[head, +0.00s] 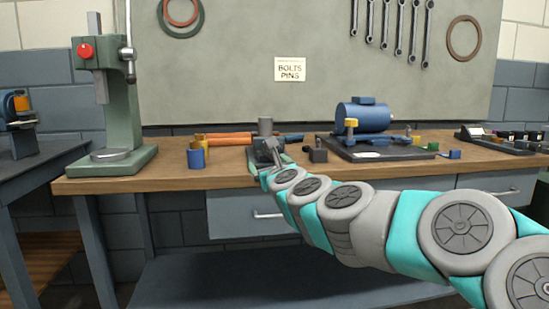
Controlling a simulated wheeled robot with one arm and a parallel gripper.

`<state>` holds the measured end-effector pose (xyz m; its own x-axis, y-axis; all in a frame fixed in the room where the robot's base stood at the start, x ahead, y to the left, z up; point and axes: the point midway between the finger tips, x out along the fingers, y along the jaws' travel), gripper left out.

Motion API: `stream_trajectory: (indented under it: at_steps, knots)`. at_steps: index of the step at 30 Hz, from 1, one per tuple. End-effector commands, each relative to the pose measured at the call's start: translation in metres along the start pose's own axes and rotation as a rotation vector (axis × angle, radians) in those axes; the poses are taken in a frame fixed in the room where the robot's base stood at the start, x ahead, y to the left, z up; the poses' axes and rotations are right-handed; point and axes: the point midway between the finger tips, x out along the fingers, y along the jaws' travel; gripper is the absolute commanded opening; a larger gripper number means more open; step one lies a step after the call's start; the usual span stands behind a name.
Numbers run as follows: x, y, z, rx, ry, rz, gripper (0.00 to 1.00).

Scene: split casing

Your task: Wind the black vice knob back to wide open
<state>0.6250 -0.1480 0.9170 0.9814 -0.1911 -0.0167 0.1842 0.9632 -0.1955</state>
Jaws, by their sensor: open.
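The small vice (252,159) sits near the front edge of the workbench, with green parts showing on both sides of my arm's end. I cannot make out the black knob, which my arm's end or the vice seems to hide. I cannot tell whether my fingers touch it or how wide the vice jaws stand.
A dark tray (505,139) lies at right. Bare wood shows between press and cup.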

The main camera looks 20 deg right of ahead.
Motion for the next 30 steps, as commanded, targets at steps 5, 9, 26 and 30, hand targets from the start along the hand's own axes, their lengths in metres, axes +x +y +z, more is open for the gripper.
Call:
stream_trajectory:
  at_steps: [5,9,26,30]
  knots:
    - [0.008,-0.032,-0.005,0.133,-0.004,-0.090,0.89]
    - [0.019,-0.035,-0.004,0.142,-0.006,-0.096,0.89]
    - [0.079,-0.038,-0.005,0.138,-0.004,-0.091,0.89]
    - [0.083,-0.038,-0.004,0.137,-0.005,-0.090,0.89]
